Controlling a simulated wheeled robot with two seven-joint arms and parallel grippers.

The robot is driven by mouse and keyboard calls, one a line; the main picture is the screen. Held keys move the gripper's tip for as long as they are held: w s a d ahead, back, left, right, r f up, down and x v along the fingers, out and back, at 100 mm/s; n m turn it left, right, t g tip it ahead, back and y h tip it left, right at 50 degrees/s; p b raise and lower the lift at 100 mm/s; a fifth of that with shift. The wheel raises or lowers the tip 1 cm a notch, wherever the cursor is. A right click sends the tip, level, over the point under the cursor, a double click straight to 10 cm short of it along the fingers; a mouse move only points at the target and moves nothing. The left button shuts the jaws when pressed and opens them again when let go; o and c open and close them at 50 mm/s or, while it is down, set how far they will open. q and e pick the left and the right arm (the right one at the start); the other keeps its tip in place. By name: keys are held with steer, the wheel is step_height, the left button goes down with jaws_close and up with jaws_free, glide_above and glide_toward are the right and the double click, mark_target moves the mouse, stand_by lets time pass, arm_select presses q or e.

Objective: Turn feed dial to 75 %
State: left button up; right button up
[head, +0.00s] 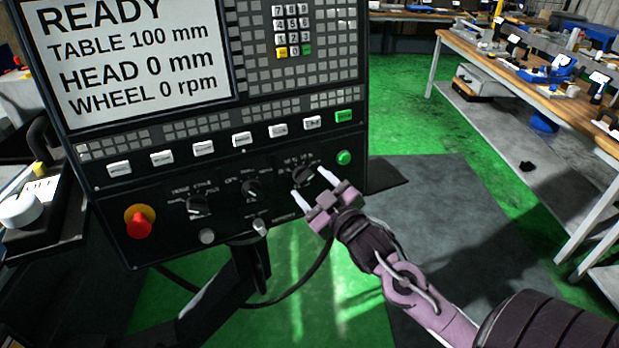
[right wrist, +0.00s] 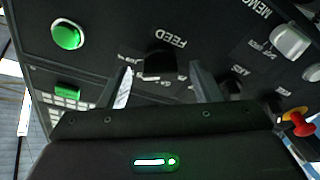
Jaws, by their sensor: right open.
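The feed dial (head: 304,177) is a dark knob at the right end of the lower panel, below and left of a green button. In the right wrist view the dial (right wrist: 158,63) is black beside the upside-down word FEED; its exact setting is too small to read. My right gripper (head: 310,186) is open, its two fingers pointing at the panel. In the right wrist view the gripper (right wrist: 163,88) has its fingers apart, one on each side of the dial. I cannot tell whether they touch it. My left gripper is not in view.
Two more dials (head: 252,190) and a red emergency stop (head: 139,221) sit left on the panel. The green button (head: 344,157) is close to the feed dial. The screen (head: 130,60) reads READY. A workbench (head: 540,70) stands at right; green floor lies between.

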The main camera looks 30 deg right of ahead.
steer(key=shift+w, duration=0.9)
steer(key=c, duration=1)
steer(key=shift+d+n+p, duration=0.1)
steer(key=shift+n+p, duration=0.2)
steer(key=n, duration=0.3)
steer(key=shift+d+r+y+p, duration=0.1)
steer(key=shift+r+y+p, duration=0.05)
steer(key=shift+y+p, duration=0.25)
steer(key=shift+n+g+y+p, duration=0.5)
steer(key=shift+n+g, duration=0.1)
steer(key=shift+n, duration=1.9)
